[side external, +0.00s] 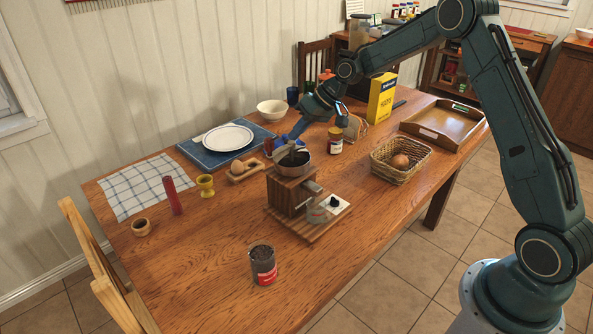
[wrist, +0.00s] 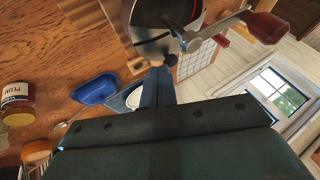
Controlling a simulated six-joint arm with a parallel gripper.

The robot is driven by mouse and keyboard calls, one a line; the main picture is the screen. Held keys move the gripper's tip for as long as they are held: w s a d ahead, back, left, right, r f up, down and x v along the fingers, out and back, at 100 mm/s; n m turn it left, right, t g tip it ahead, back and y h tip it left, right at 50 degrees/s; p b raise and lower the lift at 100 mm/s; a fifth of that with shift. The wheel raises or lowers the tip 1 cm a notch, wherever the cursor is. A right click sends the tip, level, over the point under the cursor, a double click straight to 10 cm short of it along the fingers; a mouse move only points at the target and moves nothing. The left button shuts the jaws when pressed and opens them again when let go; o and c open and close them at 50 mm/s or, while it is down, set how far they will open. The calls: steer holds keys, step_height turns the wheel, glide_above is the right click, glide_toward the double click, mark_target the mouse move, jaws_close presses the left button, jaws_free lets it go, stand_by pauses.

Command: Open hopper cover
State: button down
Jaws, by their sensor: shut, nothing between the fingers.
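A coffee grinder with a wooden body (side external: 290,194) stands on a slatted wooden board near the table's middle. Its round metal hopper (side external: 294,168) is on top and also shows at the top of the wrist view (wrist: 150,42). A dark gap shows in the hopper's top there; how far the cover is open I cannot tell. The crank arm reaches right in the wrist view to a dark red knob (wrist: 265,27). My gripper (side external: 291,143) is shut and empty, pointing down at the hopper's top; its fingertips also show in the wrist view (wrist: 158,72). Contact is unclear.
A jar (side external: 335,141) and a yellow box (side external: 381,98) stand behind and right of the grinder. A wicker basket (side external: 387,174) is to the right. An open can (side external: 263,265) is in front. A plate (side external: 228,137) lies on a blue mat at left.

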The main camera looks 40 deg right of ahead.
steer(key=shift+d, duration=0.1)
steer(key=shift+d, duration=0.5)
steer(key=d+f+v, duration=0.1)
steer(key=d+v, duration=0.1)
steer(key=v, duration=0.9)
steer(key=shift+d, duration=0.2)
steer(key=shift+r, duration=0.15)
steer(key=s+a+r+h, duration=0.3)
steer(key=s+a+r, duration=0.8)
steer(key=s, duration=0.4)
steer(key=s+a+f+h, duration=0.1)
steer(key=s, duration=0.9)
steer(key=s+a+f+h, duration=0.1)
steer(key=s+f, duration=0.1)
steer(key=s, duration=0.8)
steer(key=shift+s+a, duration=0.35)
steer(key=shift+s, duration=0.05)
